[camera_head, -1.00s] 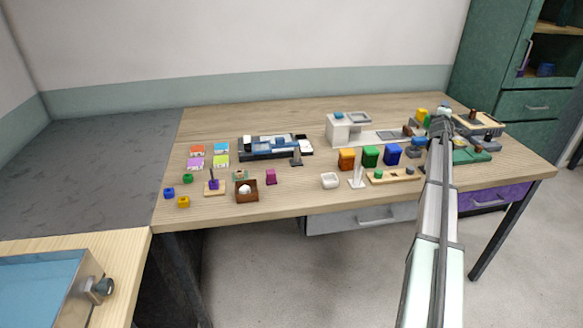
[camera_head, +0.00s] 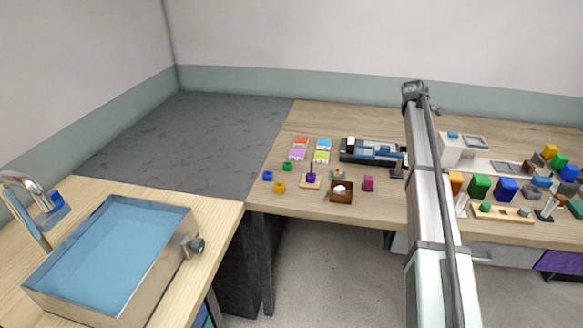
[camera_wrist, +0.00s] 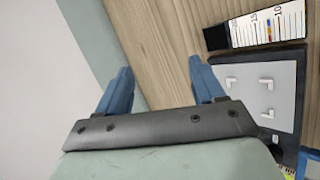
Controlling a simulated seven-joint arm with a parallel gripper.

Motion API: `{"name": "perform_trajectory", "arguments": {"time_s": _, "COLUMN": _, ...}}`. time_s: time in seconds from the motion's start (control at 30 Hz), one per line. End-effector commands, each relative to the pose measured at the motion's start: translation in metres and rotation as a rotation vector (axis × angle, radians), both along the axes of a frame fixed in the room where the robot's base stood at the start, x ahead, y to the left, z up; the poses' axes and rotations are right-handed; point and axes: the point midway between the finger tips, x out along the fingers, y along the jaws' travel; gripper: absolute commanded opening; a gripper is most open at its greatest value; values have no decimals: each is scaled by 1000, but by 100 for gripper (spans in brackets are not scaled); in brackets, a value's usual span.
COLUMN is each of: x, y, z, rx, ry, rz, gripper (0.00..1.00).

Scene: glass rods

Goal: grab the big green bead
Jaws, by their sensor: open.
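A small green bead (camera_head: 288,167) sits on the left part of the wooden table, near a blue bead (camera_head: 267,176) and a yellow bead (camera_head: 279,188). A purple bead (camera_head: 311,177) is on a rod stand to its right. The green bead is not seen in the wrist view. My gripper (camera_wrist: 162,85) is open, its two blue fingers apart with nothing between them. In the head view the arm reaches up at the right of the bead, well away from it, and the fingers cannot be made out.
Colored tiles (camera_head: 310,149) lie behind the beads. A brown box (camera_head: 341,195) and a magenta block (camera_head: 367,184) stand to the right. A dark device (camera_head: 370,151) lies near my arm; a flat device (camera_wrist: 262,90) shows in the wrist view. A sink (camera_head: 185,222) is at left.

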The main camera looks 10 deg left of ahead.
Motion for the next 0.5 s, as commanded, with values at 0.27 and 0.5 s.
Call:
{"name": "perform_trajectory", "arguments": {"time_s": 0.27, "x": -30, "y": 188, "z": -21, "rx": 147, "ry": 269, "rz": 86, "gripper": 68}}
{"name": "perform_trajectory", "arguments": {"time_s": 0.5, "x": -91, "y": 336, "z": -27, "rx": 220, "ry": 528, "rz": 170, "gripper": 68}}
